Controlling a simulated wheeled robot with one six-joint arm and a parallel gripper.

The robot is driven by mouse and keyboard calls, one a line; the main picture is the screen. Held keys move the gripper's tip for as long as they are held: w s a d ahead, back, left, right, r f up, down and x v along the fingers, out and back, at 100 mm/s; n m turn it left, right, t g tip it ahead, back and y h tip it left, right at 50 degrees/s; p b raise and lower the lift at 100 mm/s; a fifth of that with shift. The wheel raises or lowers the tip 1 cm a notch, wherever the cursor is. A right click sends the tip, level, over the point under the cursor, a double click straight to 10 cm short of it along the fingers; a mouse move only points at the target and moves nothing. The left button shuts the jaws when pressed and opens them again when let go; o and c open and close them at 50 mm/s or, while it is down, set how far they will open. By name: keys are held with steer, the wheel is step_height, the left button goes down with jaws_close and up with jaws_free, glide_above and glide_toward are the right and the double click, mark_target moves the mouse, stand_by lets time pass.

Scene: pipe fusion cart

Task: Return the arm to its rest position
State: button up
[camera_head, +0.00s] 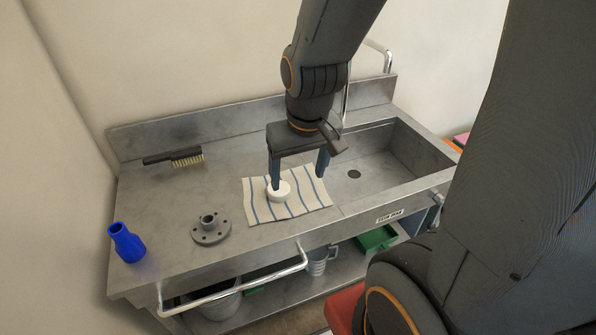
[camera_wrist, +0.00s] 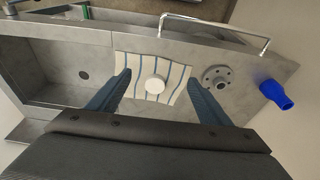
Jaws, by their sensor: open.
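My gripper (camera_head: 299,172) is open, its two blue fingers pointing down above the steel cart top. It is empty. A white round puck-like piece (camera_head: 278,191) lies on a striped cloth (camera_head: 305,201), below and close to the left finger in the head view. In the wrist view the white piece (camera_wrist: 154,86) shows between the spread fingers (camera_wrist: 160,82), beyond them on the cloth (camera_wrist: 178,72). The gap in height between the fingertips and the cloth is hard to tell. My arm reaches down from the top of the head view.
A grey flange (camera_head: 210,230), a blue fitting (camera_head: 127,243) and a brush (camera_head: 175,157) stand or lie left of the cloth. A sink basin (camera_head: 390,158) is on the right. A rail (camera_head: 235,290) runs along the front, and a faucet-like pipe (camera_head: 376,50) rises behind.

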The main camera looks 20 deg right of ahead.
steer(key=shift+f, duration=0.1)
step_height(320, 180, down, 10)
steer(key=g+b, duration=0.1)
steer(key=b, duration=0.7)
steer(key=shift+w+b, duration=0.15)
steer(key=shift+b, duration=0.25)
